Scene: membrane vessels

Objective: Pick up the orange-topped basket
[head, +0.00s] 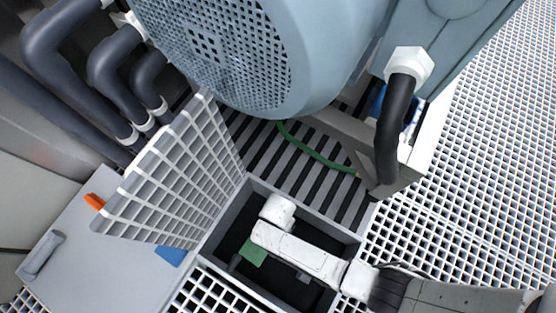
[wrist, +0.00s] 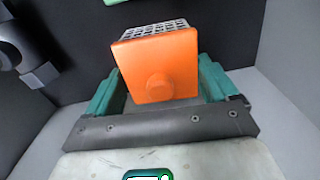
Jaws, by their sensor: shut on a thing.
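The orange-topped basket (wrist: 160,66) shows in the wrist view, with a square orange top, a round orange knob and pale mesh behind. My gripper (wrist: 161,84) has its teal fingers on either side of the basket and is shut on it. In the head view, my white arm reaches down into a dark open pit (head: 213,237). The basket cannot be made out there; my arm and the pit hide it. Whether the basket touches the pit floor cannot be told.
A raised white grating panel (head: 180,175) stands at the pit's left edge. A large blue-grey motor housing (head: 250,50) hangs above, with a black hose (head: 389,130) to its right. Dark pit walls and a grey fitting (wrist: 42,75) are close in the wrist view. Grated floor lies right.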

